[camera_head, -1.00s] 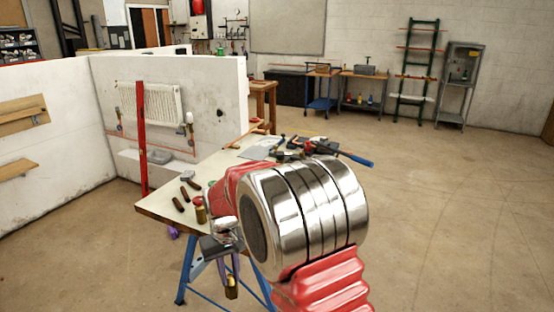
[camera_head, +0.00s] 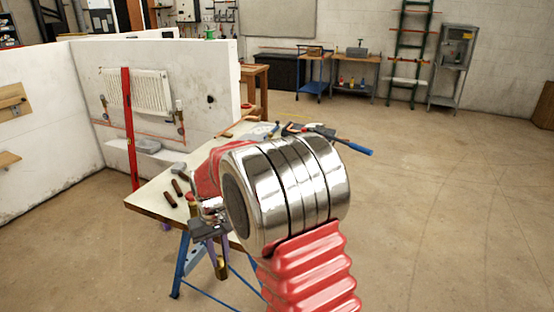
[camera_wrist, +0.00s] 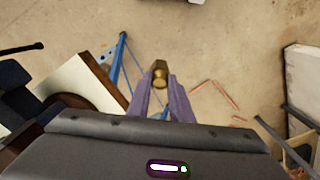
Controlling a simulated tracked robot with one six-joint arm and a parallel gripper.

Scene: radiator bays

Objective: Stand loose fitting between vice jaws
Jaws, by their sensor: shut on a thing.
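A brass fitting (camera_wrist: 160,73) is held upright or nearly so between the tips of my gripper's purple fingers in the wrist view. My gripper (camera_head: 220,258) is shut on it, beside the near left edge of the workbench and in front of its blue legs. The brass fitting (camera_head: 221,269) shows small at the fingertips in the head view, below the level of the bench top. No vice can be made out for certain; my arm hides the middle of the bench.
The workbench top (camera_head: 148,197) carries dark handled tools on the left and a pile of tools (camera_head: 290,129) at the back. A blue-ended handle (camera_head: 355,149) sticks out over the right edge. A red post (camera_head: 129,130) stands behind the bench. Floor on the right is clear.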

